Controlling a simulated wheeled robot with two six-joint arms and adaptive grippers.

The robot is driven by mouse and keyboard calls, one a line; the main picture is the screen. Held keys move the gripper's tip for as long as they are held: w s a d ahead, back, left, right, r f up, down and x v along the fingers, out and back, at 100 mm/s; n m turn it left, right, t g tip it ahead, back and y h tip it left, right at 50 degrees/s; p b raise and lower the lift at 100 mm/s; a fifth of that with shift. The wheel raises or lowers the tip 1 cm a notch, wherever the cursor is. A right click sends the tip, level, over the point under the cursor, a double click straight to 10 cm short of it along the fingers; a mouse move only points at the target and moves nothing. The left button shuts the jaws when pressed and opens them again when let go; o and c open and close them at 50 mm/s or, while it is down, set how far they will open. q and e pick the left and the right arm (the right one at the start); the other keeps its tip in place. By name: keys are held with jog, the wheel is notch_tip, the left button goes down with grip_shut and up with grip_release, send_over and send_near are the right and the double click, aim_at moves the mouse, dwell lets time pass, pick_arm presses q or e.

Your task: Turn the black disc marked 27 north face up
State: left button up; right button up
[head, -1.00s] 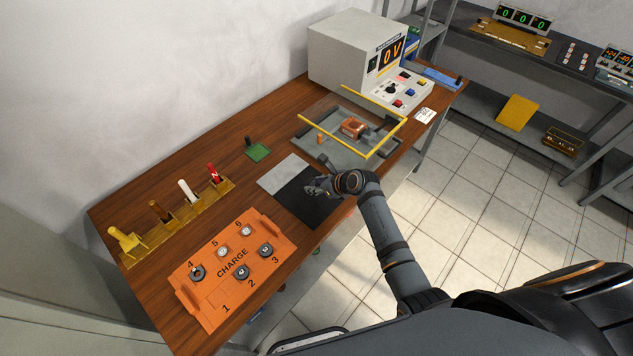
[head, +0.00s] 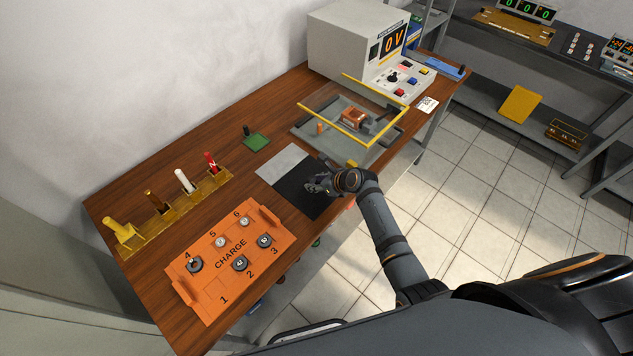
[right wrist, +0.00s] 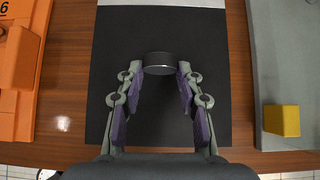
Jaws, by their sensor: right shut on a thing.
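My right gripper (head: 315,187) is over the black mat (head: 301,205) on the wooden bench. In the right wrist view its fingertips (right wrist: 159,72) are shut on a black disc (right wrist: 159,62), one on each side. The disc shows there as a short dark cylinder with a thin grey edge line. No number or pole mark on it can be read, and I cannot tell whether it touches the mat. In the head view the hand mostly hides the disc. My left gripper is not in view.
An orange CHARGE tray (head: 213,287) with several discs stands to the left. Behind the mat lies a grey plate (head: 283,160). A yellow-framed fixture (head: 340,155) is to the right, with a yellow block (head: 351,163) near its front corner. A voltage box (head: 345,48) stands at the back.

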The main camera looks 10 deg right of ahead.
jog(key=shift+f, duration=0.1)
dwell(0.6)
jog(key=o, duration=1.1)
jog(key=shift+o, duration=0.2)
jog(key=c, duration=0.5)
jog(key=shift+c, duration=0.2)
notch_tip(320, 180, up, 5)
jog(key=p, duration=0.6)
jog(key=shift+f, duration=0.2)
jog(key=shift+f, duration=0.1)
